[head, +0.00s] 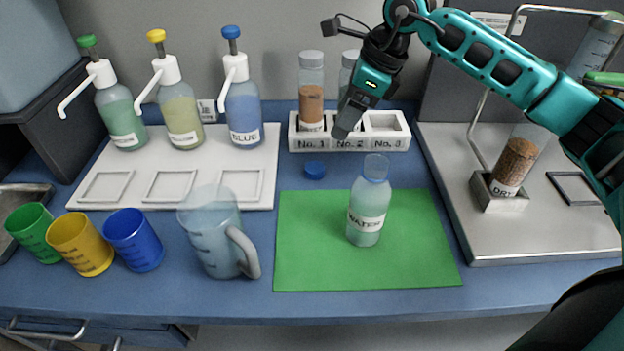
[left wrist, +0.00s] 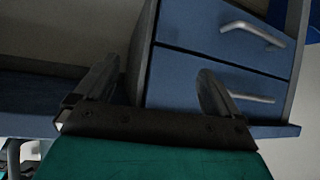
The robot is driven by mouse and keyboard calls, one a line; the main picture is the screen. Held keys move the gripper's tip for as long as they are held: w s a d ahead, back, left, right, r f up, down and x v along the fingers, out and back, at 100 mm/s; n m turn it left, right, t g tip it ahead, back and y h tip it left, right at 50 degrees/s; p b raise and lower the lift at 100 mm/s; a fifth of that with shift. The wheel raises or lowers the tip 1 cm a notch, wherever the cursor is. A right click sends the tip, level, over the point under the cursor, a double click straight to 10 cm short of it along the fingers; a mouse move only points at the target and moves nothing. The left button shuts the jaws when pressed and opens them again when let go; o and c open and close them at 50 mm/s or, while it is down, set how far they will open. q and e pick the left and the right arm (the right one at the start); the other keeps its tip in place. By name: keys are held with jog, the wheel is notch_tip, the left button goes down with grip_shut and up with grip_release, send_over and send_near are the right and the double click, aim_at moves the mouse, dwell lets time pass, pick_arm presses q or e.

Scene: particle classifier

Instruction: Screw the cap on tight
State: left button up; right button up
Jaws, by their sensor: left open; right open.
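A small blue cap (head: 315,170) lies on the blue bench top, behind the green mat (head: 300,262). A clear bottle labelled WATER (head: 368,205) stands upright on the mat, its neck bare. My right gripper (head: 347,122) is open, in front of the tube rack, above and to the right of the cap and behind the bottle. It touches neither in this view, and it partly covers a white-capped tube. My left gripper (left wrist: 155,88) is open and empty in the left wrist view, facing blue drawers; it is not in the head view.
A white rack (head: 400,143) marked No. 1 to No. 3 stands at the back, holding brown-filled tube (head: 311,85). A clear jug (head: 212,235) stands left of the mat. Pump bottles stand on a white tray (head: 120,178). A metal tray (head: 535,235) lies right.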

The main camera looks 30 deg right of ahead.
pick_arm(q)
jog(key=shift+f, duration=0.2)
pick_arm(e)
jog(key=shift+f, duration=0.35)
pick_arm(q)
jog(key=shift+w, duration=0.2)
pick_arm(e)
jog(key=shift+f, duration=0.1)
jog(key=b, duration=0.5)
send_over(315, 170)
jog(key=d, duration=0.2)
jog(key=f, duration=0.4)
jog(key=s+f, duration=0.1)
jog(key=f, duration=0.2)
jog(key=shift+d, duration=0.15)
pick_arm(q)
jog(key=shift+w+d+f+h, duration=0.15)
jog(key=shift+w+d+f, duration=0.15)
jog(key=shift+f, duration=0.3)
jog(key=shift+w+d+f+h, duration=0.2)
jog(key=shift+d+f, duration=0.1)
jog(key=shift+f, duration=0.25)
jog(key=shift+f, duration=0.15)
